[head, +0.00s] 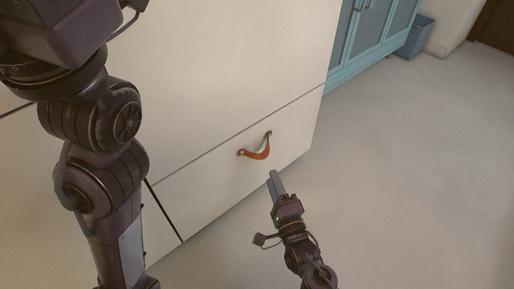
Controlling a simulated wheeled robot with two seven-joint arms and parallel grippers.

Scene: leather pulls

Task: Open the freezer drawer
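The freezer drawer (215,193) is the low cream front panel at the bottom of the tall cabinet. It looks shut, flush with the panel above. Its orange-brown leather pull (258,154) hangs in a curved loop between two dark fixings. My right gripper (273,177) is just below and to the right of the pull in the picture, apart from it. Its grey fingers lie close together in this view, so I cannot tell whether they are open or shut. Nothing shows between them. My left arm crosses the left side, and its gripper is out of view.
A large cream door panel (225,65) rises above the drawer. A teal glass-fronted cabinet (375,35) and a blue-grey bin (414,37) stand at the back right. The pale floor (410,190) in front and to the right is clear.

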